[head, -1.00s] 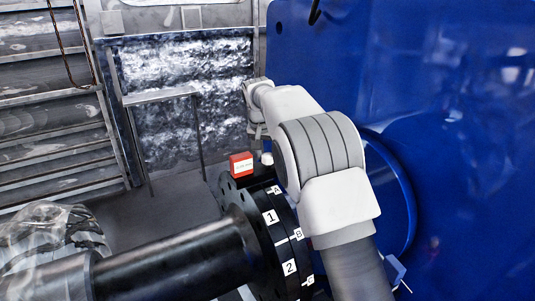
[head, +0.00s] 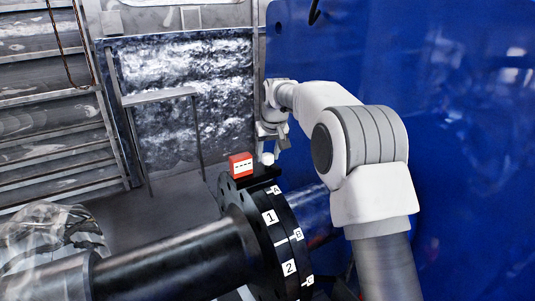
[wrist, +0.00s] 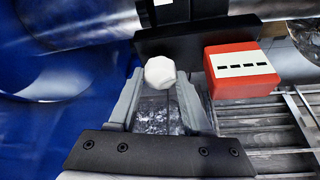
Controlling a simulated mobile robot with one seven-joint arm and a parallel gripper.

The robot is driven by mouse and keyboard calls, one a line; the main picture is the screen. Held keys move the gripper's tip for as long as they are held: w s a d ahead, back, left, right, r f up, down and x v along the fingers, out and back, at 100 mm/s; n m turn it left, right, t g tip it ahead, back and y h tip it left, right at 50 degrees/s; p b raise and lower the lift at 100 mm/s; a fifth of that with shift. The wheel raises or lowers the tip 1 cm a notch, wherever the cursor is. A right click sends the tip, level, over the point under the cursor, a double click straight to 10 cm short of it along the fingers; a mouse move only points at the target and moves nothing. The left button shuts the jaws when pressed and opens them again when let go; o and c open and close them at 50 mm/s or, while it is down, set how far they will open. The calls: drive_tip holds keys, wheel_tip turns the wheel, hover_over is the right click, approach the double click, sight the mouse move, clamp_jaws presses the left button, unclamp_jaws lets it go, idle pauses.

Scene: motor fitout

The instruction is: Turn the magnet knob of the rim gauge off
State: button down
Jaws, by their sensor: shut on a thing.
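The rim gauge's red box (head: 241,165) sits at the top of the dark flange, with a pale display showing dashes. It also shows in the wrist view (wrist: 240,72), on the right. The white faceted magnet knob (wrist: 160,72) is beside the box, at the edge of the gauge's black base (wrist: 190,38); in the head view the knob (head: 267,158) is a small white spot. My gripper (head: 270,149) reaches it from above. In the wrist view the fingertips (wrist: 160,76) are on either side of the knob, shut on it. The knob's underside is hidden.
The black flange (head: 257,231) carries labels 1, 2, A and B, with a thick shaft (head: 170,262) running left. A large blue housing (head: 460,130) fills the right. A metal stand (head: 160,97) and slatted rack (head: 55,125) are behind.

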sight(277, 167)
drive_tip(key=n+y, duration=0.1)
drive_tip(key=n, duration=0.1)
drive_tip(key=n+g+y, duration=0.1)
drive_tip(key=n, duration=0.2)
drive_tip(key=shift+w+d+n, duration=0.1)
drive_tip(key=shift+d+n, duration=0.05)
drive_tip(key=shift+n, duration=0.15)
drive_tip(key=n+g, duration=0.1)
drive_tip(key=n, duration=0.2)
drive_tip(key=n+g+y, duration=0.1)
drive_tip(key=n, duration=0.2)
drive_tip(key=shift+w+r, duration=0.1)
drive_tip(key=shift+n, duration=0.3)
drive_tip(key=shift+c, duration=1.7)
unclamp_jaws()
drive_tip(key=v, duration=0.7)
drive_tip(key=shift+r, duration=0.15)
